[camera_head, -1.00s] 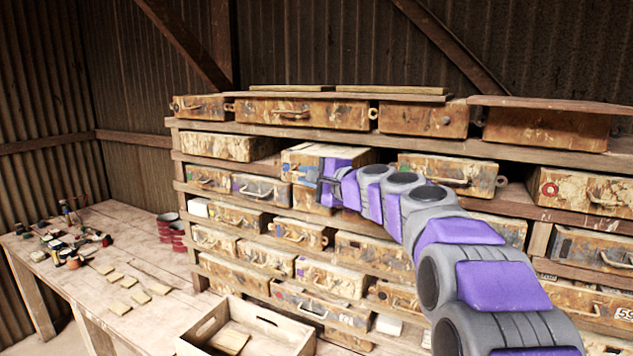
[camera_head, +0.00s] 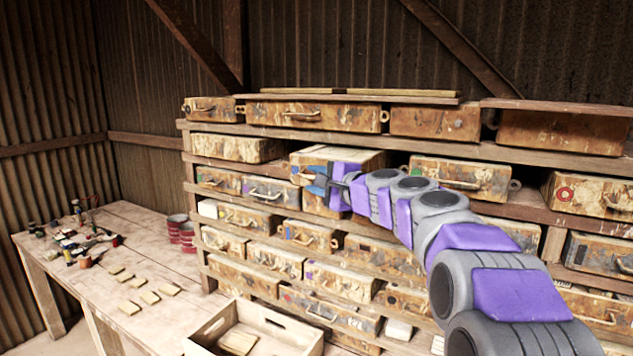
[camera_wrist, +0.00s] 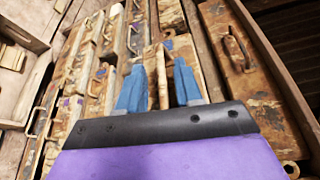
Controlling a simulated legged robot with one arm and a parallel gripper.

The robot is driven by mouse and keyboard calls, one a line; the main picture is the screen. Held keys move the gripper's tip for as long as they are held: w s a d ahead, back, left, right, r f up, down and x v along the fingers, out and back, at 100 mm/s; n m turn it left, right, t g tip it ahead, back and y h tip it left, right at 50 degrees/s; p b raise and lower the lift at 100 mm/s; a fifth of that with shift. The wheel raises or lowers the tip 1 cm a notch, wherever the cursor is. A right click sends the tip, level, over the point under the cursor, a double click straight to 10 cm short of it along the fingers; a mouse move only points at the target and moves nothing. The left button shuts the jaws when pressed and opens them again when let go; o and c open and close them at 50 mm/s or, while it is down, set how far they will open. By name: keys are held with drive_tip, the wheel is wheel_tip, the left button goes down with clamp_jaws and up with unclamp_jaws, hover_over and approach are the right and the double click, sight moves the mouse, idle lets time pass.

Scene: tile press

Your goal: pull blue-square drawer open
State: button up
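A worn tan drawer (camera_head: 350,157) in the upper middle of the rack sticks out past its neighbours. My gripper (camera_head: 317,180) is right at its front and covers much of it. In the wrist view the two blue fingers of my gripper (camera_wrist: 160,88) are spread apart, with part of a worn drawer front between them. A small blue mark (camera_wrist: 168,45) shows just beyond the fingers; its shape is unclear. Whether the fingers touch a handle cannot be told. A lower drawer also bears a small bluish mark (camera_head: 287,232).
The rack holds rows of worn drawers, with a green-marked drawer (camera_head: 460,178) and red-marked drawer (camera_head: 590,195) to the right. A wooden crate (camera_head: 205,335) stands low in front. A table (camera_head: 150,225) with small tiles and bottles is at left.

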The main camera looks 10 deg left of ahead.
drive_tip(key=v, duration=1.7)
drive_tip(key=shift+d, duration=0.15)
drive_tip(key=shift+f, duration=0.15)
drive_tip(key=s+a+f+n+g+h+b, duration=0.15)
drive_tip(key=s+f+n+g, duration=0.25)
drive_tip(key=s+f, duration=0.55)
drive_tip(key=s+a+f+n+g+h, duration=0.2)
drive_tip(key=s+f+n+g+h, duration=0.15)
drive_tip(key=s+f, duration=0.65)
drive_tip(key=s+d+f+n+g+h, duration=0.1)
drive_tip(key=s+d+f+g+h, duration=0.1)
drive_tip(key=s+d+f, duration=0.6)
drive_tip(key=s+d+f+n+g+h+b, duration=0.1)
drive_tip(key=s+d+f+h, duration=0.4)
drive_tip(key=s, duration=0.9)
drive_tip(key=d+f+n+g, duration=0.1)
drive_tip(key=d+f+g, duration=0.1)
drive_tip(key=d+f, duration=0.1)
drive_tip(key=shift+d+f+g+h, duration=0.3)
drive_tip(key=shift+d+f+g, duration=0.05)
drive_tip(key=shift+f, duration=0.55)
drive_tip(key=shift+a, duration=0.1)
